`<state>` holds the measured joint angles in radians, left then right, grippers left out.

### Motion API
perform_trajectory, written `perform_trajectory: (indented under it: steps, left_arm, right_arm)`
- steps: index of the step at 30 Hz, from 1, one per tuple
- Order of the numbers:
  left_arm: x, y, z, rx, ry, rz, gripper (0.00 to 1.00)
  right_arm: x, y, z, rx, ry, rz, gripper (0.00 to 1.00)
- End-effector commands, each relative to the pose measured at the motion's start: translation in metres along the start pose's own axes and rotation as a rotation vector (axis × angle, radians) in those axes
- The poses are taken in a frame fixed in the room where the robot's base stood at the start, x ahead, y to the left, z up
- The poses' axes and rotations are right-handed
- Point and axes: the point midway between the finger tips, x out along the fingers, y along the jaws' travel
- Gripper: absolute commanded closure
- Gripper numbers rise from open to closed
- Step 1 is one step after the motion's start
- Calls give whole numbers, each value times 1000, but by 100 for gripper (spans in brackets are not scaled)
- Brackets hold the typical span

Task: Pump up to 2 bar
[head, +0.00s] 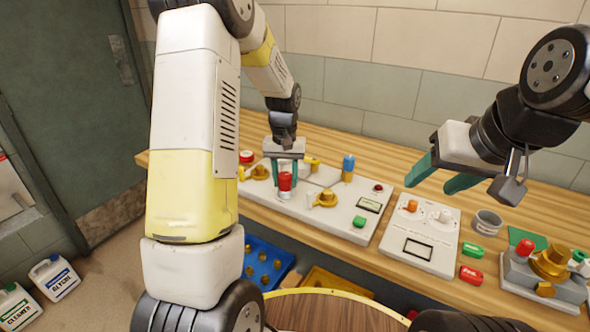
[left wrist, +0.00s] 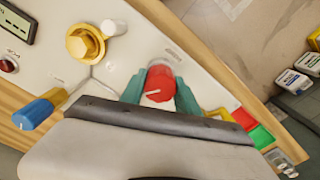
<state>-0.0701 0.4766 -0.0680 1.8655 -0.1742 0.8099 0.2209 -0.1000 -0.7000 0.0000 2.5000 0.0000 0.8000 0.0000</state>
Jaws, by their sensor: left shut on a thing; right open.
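A pale panel (head: 340,222) on the wooden bench carries a red knob (head: 285,182), a brass valve knob (head: 325,199), a blue-topped handle (head: 348,164) and a small dark-framed display (head: 369,205). My left gripper (head: 285,172) is shut on the red knob from above. In the left wrist view the red knob (left wrist: 160,84), with a white pointer line, sits between the teal fingers. The display (left wrist: 16,22) is only partly in that view, and its reading is too small to tell. My right gripper (head: 433,183) is open and empty above the bench, right of the panel.
A red button (head: 378,188) and a green button (head: 359,221) sit near the display. A second panel (head: 420,235), a grey cup (head: 487,222) and a brass fitting (head: 550,263) stand to the right. A blue bin (head: 262,262) is below the bench; jugs (head: 54,277) stand on the floor.

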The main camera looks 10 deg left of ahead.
Motion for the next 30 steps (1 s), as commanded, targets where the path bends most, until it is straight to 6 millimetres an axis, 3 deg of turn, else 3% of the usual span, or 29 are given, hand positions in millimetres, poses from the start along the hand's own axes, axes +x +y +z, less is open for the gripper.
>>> perform_trajectory:
  steps: [15, 30]
  left_arm:
    - [-1, 0, -1, 329, 3, 0, 100]
    - [-1, 1, -1, 387, 3, 0, 100]
  right_arm:
    - [0, 0, 0, 0, 0, 0, 45]
    - [0, 0, 0, 0, 0, 0, 45]
